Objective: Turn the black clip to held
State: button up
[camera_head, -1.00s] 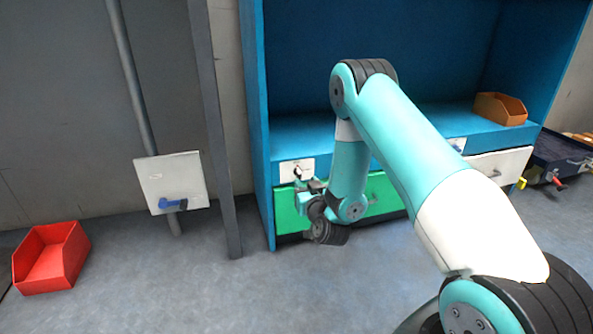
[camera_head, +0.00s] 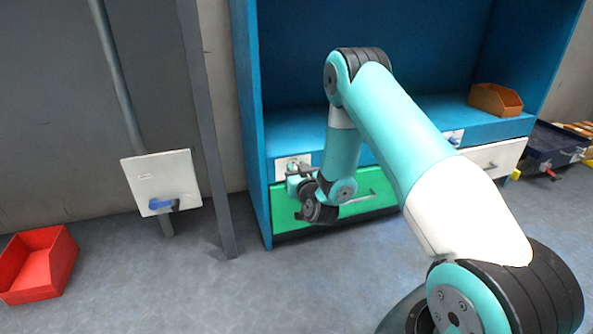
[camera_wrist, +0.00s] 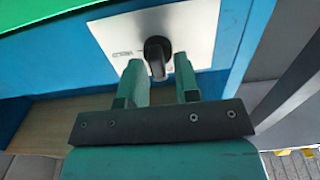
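The black clip (camera_wrist: 157,55) is a dark knob on a white plate (camera_wrist: 112,34) in the wrist view. Lettering that seems to read HELD is on the plate, beside the clip. My gripper (camera_wrist: 158,80) is open, with one finger on each side of the clip's near end. I cannot tell whether the fingers touch it. In the head view the white plate (camera_head: 281,167) is on the blue cabinet's front, and my gripper (camera_head: 296,184) is in front of it, largely covering the clip.
A green drawer (camera_head: 345,208) lies below the plate and a white drawer (camera_head: 497,157) is to its right. A blue handle (camera_head: 163,205) is on a white panel (camera_head: 163,178) to the left. A red bin (camera_head: 40,268) stands on the floor. An orange bin (camera_head: 494,102) sits on the shelf.

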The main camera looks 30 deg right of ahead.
jog(key=shift+m, duration=0.3)
jog(key=shift+s+d+f+m+b, duration=0.1)
jog(key=shift+d+f+m+b, duration=0.15)
jog(key=shift+m+b, duration=1.9)
jog(key=shift+s+d+f+m+b, duration=0.15)
jog(key=shift+m+b, duration=0.55)
jog(key=shift+m, duration=2.9)
jog(key=shift+d+f+m+b, duration=0.15)
jog(key=shift+f+m+b, duration=0.15)
jog(key=shift+m+b, duration=1.85)
jog(key=shift+m+p, duration=0.65)
jog(key=shift+m, duration=0.25)
jog(key=o, duration=0.6)
